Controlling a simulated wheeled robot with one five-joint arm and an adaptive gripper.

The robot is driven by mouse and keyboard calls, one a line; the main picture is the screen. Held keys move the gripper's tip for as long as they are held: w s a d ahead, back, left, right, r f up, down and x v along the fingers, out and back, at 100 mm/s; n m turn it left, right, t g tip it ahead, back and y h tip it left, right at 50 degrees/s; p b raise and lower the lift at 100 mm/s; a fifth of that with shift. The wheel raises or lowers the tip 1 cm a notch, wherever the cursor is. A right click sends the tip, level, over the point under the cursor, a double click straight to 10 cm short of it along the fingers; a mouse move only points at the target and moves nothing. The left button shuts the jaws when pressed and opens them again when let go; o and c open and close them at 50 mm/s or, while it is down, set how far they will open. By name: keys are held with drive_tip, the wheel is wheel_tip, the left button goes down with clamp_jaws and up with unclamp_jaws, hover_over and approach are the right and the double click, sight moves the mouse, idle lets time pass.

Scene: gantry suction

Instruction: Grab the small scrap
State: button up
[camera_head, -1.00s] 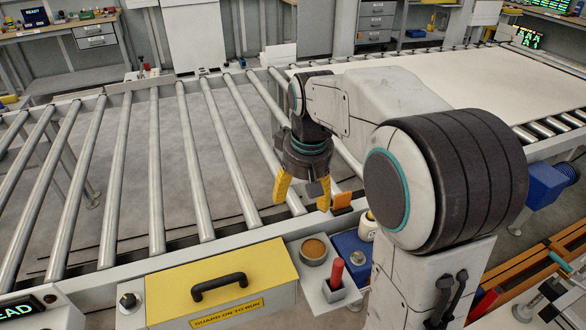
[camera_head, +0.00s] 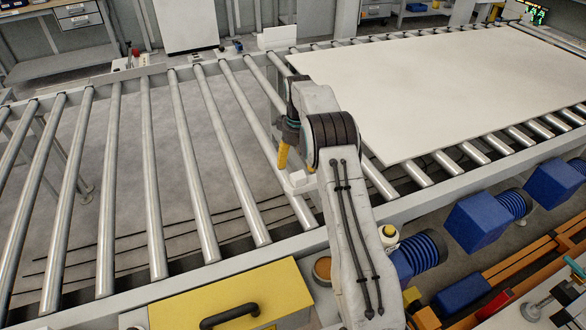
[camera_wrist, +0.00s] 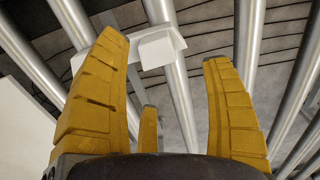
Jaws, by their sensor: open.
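A small white scrap (camera_head: 298,180) lies on the rollers in the head view, left of my forearm. In the wrist view the white scrap (camera_wrist: 160,50) shows as a blocky piece with a thin flat part to its left, beyond and between my fingertips. My gripper (camera_head: 283,155) points down over the rollers, just behind the scrap; most of it is hidden by my arm. In the wrist view my gripper (camera_wrist: 165,68) has its yellow fingers spread wide, with nothing between them.
A large white sheet (camera_head: 450,85) covers the rollers right of my arm. Bare rollers (camera_head: 195,165) with open gaps lie to the left. A yellow guard box (camera_head: 250,290) with a black handle stands in front. Blue suction units (camera_head: 480,220) line the front right.

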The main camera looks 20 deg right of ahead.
sight(299, 175)
drive_tip(key=shift+w+d+f, duration=0.1)
drive_tip(key=shift+f, duration=0.2)
drive_tip(key=shift+d+f+p, duration=0.15)
drive_tip(key=shift+f+p, duration=0.75)
drive_tip(key=shift+f, duration=2.45)
drive_tip(key=shift+c, duration=0.3)
drive_tip(key=c, duration=1.2)
